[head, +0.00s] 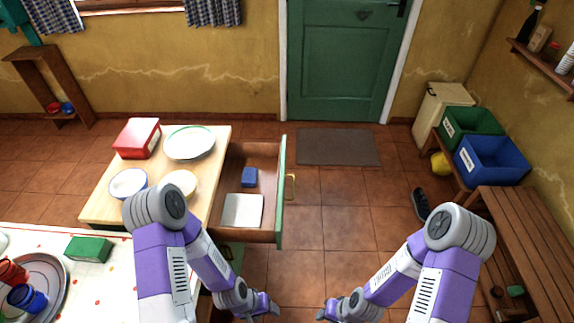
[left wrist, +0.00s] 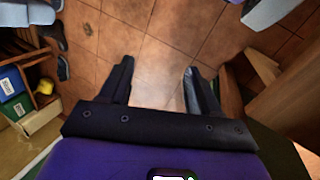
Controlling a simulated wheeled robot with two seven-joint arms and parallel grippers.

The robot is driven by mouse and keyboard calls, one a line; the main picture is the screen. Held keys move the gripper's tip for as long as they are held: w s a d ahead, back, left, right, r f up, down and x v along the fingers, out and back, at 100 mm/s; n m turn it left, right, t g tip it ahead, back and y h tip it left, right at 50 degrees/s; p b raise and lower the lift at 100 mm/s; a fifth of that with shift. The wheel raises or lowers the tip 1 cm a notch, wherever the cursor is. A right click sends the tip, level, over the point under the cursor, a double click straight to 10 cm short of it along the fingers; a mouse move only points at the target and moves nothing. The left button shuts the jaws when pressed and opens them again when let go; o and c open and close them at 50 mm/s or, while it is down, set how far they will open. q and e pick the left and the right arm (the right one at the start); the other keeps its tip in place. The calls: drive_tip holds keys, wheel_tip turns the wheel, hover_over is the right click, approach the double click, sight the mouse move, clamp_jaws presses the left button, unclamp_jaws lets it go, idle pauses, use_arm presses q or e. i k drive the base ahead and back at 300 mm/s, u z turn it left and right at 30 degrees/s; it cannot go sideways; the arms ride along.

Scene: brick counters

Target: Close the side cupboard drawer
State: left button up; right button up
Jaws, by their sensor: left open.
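The side cupboard (head: 222,140) has a light wooden top, and its drawer (head: 262,160) is pulled out to the right. The drawer has a green front (head: 282,205) with a brass-coloured handle (head: 291,187). A blue block and a flat white item lie inside. My left gripper (head: 268,309) is below and apart from the drawer front in the head view. In the left wrist view my left gripper (left wrist: 160,80) has its fingers spread, with only floor tiles between them. My right gripper (head: 328,312) is at the bottom centre; its fingers are too small to judge.
A red box (head: 138,138) and several dishes stand on the cupboard top. A spotted-cloth table (head: 105,270) is at the lower left. A bench (head: 525,225) and blue bin (head: 490,160) stand at the right. The tiled floor right of the drawer is clear.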

sight(270, 159)
drive_tip(key=k, duration=0.5)
drive_tip(key=z, duration=0.9)
drive_tip(key=i, duration=0.8)
drive_tip(key=u, duration=1.6)
drive_tip(key=k, duration=0.5)
drive_tip(key=z, duration=0.95)
drive_tip(key=i, duration=0.7)
drive_tip(key=u, duration=0.95)
